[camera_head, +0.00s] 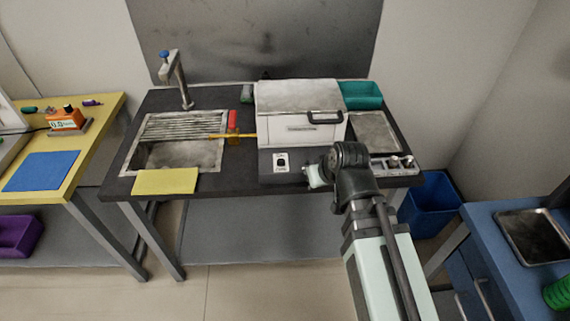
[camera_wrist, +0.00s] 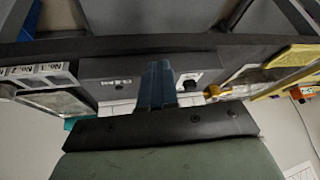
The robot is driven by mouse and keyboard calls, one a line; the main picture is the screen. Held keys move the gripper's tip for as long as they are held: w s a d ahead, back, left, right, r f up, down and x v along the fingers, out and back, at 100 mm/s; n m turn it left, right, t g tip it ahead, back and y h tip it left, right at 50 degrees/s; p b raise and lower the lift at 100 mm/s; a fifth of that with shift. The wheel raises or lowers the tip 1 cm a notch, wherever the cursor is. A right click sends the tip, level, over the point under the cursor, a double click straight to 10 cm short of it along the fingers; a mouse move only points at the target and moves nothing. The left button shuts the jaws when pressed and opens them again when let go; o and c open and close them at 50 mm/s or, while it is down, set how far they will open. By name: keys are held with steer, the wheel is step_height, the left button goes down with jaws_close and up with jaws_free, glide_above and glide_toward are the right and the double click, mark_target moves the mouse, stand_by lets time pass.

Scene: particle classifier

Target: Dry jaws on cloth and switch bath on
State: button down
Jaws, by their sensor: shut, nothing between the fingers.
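The bath (camera_head: 300,130) is a white box with a grey lid and black handle, on a dark base at the middle of the bench. Its switch (camera_head: 280,162) sits on a white plate on the front panel, and shows in the wrist view (camera_wrist: 188,80) just right of my fingers. I cannot tell its position. A yellow cloth (camera_head: 166,182) lies flat at the front edge of the sink. It is at the right of the wrist view (camera_wrist: 292,56). My gripper (camera_head: 312,176) is shut and empty before the panel, right of the switch. Its fingers are together in the wrist view (camera_wrist: 162,68); contact is unclear.
A sink (camera_head: 180,155) with a ribbed drainer and tap (camera_head: 180,78) is left of the bath. An orange-yellow rod (camera_head: 225,136) lies between them. A teal tray (camera_head: 361,95) is behind right. A blue bin (camera_head: 432,198) stands on the floor at right.

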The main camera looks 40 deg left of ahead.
mark_target(281, 162)
step_height(281, 162, up, 6)
steer(key=s+a+n+g+y, duration=0.1)
steer(key=s+a+n+y, duration=0.1)
steer(key=n, duration=1.1)
steer(key=shift+s+a+n, duration=0.3)
steer(key=shift+s+a, duration=0.05)
steer(key=shift+a, duration=0.05)
steer(key=shift+f, duration=0.1)
steer(key=x, duration=1)
steer(key=shift+w+a, duration=0.8)
steer(key=shift+a, duration=0.05)
steer(key=shift+w+a, duration=0.55)
